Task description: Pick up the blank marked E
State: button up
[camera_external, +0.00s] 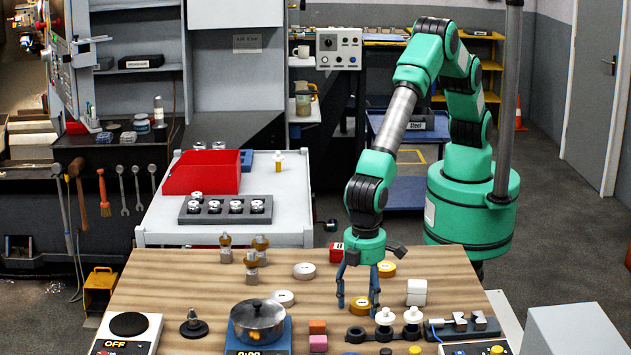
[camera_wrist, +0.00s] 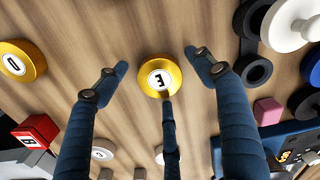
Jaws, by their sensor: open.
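The blank marked E (camera_wrist: 160,84) is a short gold disc with a white label on top, lying flat on the wooden table. It also shows in the external view (camera_external: 359,307) between my blue fingers. My gripper (camera_external: 358,297) is open and points down over it. In the wrist view its three fingers (camera_wrist: 157,72) spread around the blank, two at the sides and one at the near edge. The near fingertip overlaps the blank's lower edge; I cannot tell whether it touches. Nothing is held.
Another gold disc marked D (camera_wrist: 22,62) lies to the left in the wrist view.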

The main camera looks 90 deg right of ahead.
aim_at(362, 303)
dwell(0.5)
jog(key=shift+r, duration=0.1)
grip_shut()
jog(key=shift+r, duration=0.75)
notch_tip(362, 303, up, 2)
jog(key=shift+r+p, duration=0.1)
jog(key=shift+p, duration=0.35)
jog(key=s+d, duration=0.3)
jog(key=d, duration=0.1)
jog(key=s+d+r+p, duration=0.1)
jog(key=s+d, duration=0.2)
jog(key=d, duration=0.1)
jog(key=s+d, duration=0.3)
jog(key=d, duration=0.2)
jog(key=shift+d+r, duration=0.1)
jog(key=shift+r, duration=0.05)
